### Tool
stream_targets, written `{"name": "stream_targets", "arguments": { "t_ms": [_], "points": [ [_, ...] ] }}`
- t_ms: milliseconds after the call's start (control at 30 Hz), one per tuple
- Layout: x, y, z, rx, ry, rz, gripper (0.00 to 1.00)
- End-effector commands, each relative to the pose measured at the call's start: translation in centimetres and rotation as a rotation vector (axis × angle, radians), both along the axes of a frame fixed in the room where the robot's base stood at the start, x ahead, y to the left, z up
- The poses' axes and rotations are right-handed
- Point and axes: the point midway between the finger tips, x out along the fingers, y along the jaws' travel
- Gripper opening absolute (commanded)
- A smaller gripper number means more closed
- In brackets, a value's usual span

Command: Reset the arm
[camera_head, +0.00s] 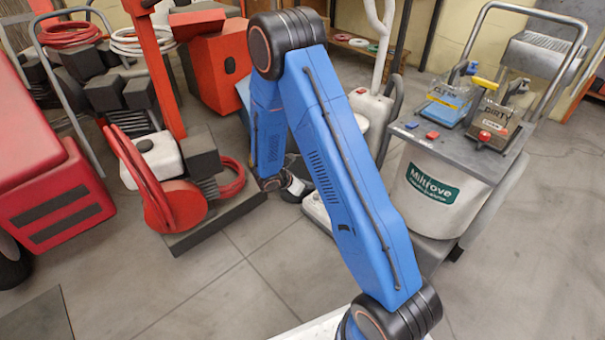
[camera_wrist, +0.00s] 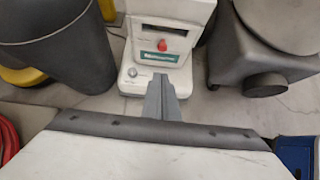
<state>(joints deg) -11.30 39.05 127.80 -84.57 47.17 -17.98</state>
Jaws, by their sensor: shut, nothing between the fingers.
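My blue arm stands raised and bent in the middle of the head view, its elbow at the top and its forearm hanging down behind the upper arm. My gripper (camera_wrist: 163,97) shows in the wrist view as two grey fingers pressed together with nothing between them.
A grey-white Miltrove machine (camera_head: 428,195) with a clean bottle (camera_head: 450,95) and a dirt bottle (camera_head: 492,122) stands right of my arm. A red hose machine (camera_head: 165,200) stands left, and a red box (camera_head: 50,190) at the far left. The floor (camera_head: 215,285) in front is clear.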

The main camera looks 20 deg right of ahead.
Motion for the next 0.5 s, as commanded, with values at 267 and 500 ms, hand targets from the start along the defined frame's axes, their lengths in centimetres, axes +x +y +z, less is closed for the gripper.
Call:
{"name": "stream_targets", "arguments": {
  "t_ms": [267,500],
  "points": [
    [-0.3,-0.1,1.2,0.007,-0.018,-0.025,0.00],
    [-2.1,-1.2,7.3,0.056,-0.129,-0.182,0.00]
  ]
}}
